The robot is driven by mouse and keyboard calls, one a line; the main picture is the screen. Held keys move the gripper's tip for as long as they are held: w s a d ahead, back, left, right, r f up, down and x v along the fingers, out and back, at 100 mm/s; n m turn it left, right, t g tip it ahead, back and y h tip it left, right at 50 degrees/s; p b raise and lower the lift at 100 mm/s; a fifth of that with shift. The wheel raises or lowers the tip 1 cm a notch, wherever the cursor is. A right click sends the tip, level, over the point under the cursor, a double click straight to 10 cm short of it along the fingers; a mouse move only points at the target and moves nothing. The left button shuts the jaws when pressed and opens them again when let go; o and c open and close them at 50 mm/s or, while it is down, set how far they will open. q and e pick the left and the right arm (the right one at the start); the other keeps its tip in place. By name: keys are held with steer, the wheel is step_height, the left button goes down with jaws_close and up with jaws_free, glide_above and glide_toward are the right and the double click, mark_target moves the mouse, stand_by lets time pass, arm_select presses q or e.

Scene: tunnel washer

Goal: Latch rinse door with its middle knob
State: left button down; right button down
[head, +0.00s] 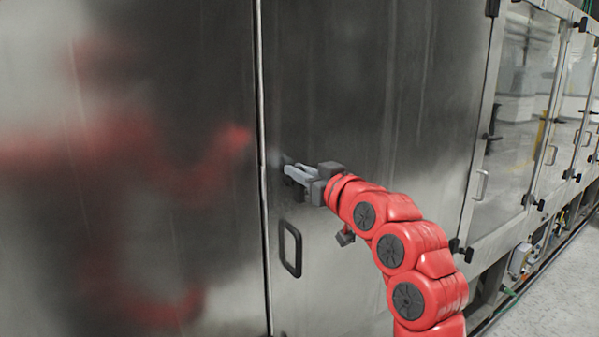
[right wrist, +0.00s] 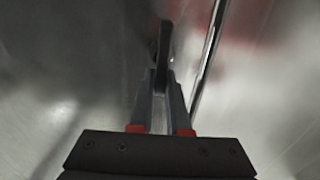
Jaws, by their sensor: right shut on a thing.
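The rinse door looks to be the brushed steel panel (head: 370,80) right of the vertical seam in the head view. My right gripper (head: 287,166) is at this panel's left edge, close to the seam. Its fingers are shut on the dark middle knob (right wrist: 164,42), which shows as an upright dark bar between the fingertips in the right wrist view. In the head view the knob is mostly hidden by the fingers. I cannot tell whether the door is latched. My left gripper is not in view.
A dark loop handle (head: 290,249) is on the panel below my right gripper. A second steel panel (head: 130,70) lies left of the seam, with red reflections. Framed glass doors (head: 520,110) run away at right, above grey floor (head: 555,295).

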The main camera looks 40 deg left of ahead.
steer(key=shift+w+d+f+m+b, duration=0.15)
steer(key=shift+m+b, duration=0.15)
steer(key=shift+m, duration=0.2)
steer(key=shift+w+m+b, duration=0.1)
steer(key=shift+m+b, duration=0.2)
steer(key=shift+m, duration=0.2)
steer(key=shift+w+d+f+m+p, duration=0.15)
steer(key=shift+w+f+m+p, duration=0.45)
steer(key=shift+m, duration=2.05)
steer(key=shift+w+d+f+m+p, duration=0.15)
steer(key=shift+m+p, duration=0.8)
steer(key=shift+m, duration=1.65)
steer(key=shift+w+d+f+m+p, duration=0.1)
steer(key=shift+w+f+m+p, duration=0.5)
steer(key=shift+m, duration=2.05)
steer(key=shift+s+r, duration=0.1)
steer(key=shift+s, duration=0.2)
steer(key=c, duration=0.9)
jaws_free()
